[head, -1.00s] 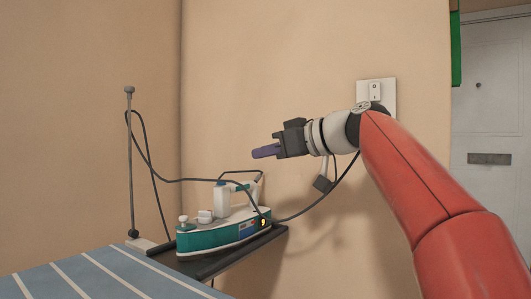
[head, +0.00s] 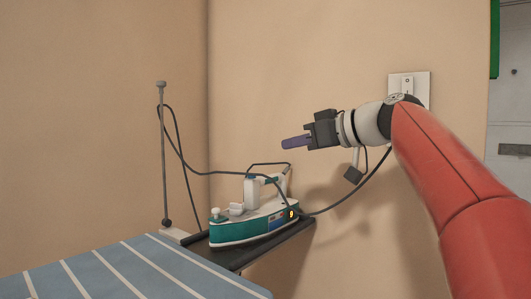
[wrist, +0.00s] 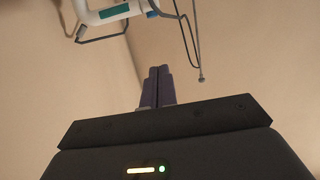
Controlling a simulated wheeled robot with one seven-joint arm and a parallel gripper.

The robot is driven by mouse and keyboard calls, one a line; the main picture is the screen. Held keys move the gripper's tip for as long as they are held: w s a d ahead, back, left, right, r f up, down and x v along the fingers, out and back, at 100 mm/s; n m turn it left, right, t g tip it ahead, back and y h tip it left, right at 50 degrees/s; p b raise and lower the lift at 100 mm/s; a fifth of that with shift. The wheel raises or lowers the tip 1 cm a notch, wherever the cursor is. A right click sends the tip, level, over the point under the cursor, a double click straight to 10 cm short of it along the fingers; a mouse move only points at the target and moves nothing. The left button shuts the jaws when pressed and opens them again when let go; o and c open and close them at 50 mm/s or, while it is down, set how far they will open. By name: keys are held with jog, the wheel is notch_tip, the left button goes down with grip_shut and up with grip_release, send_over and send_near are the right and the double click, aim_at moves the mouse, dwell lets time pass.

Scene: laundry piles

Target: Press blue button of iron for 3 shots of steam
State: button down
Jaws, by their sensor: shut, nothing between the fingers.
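The iron (head: 235,232), white above and teal below, sits on a dark shelf (head: 235,260) at the end of the ironing board. A small yellow digit glows at its rear. A small blue patch shows at the top of its handle; I cannot tell whether that is the button. Part of the iron (wrist: 88,14), with teal and blue patches, shows at the top of the wrist view. My gripper (head: 284,144) is shut and empty, above the iron and apart from it, pointing left. Its purple fingers (wrist: 158,74) are together in the wrist view.
A blue striped ironing board (head: 120,275) lies at the lower left. A thin upright pole (head: 163,150) carries the iron's dark cord, which loops across to the iron. A white wall switch (head: 408,88) is behind my arm. The wall is close behind.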

jog(key=shift+r, duration=0.15)
dwell(0.3)
jog(key=p, duration=0.2)
send_over(252, 176)
jog(key=s+d, duration=0.1)
jog(key=d, duration=0.1)
notch_tip(252, 176, down, 2)
jog(key=shift+w+a+f+b, duration=0.1)
jog(key=shift+f+b, duration=0.1)
jog(key=shift+f, duration=0.95)
jog(key=shift+w+f+b, duration=0.1)
jog(key=shift+f+b, duration=0.05)
jog(key=shift+f, duration=0.95)
jog(key=shift+f, duration=0.1)
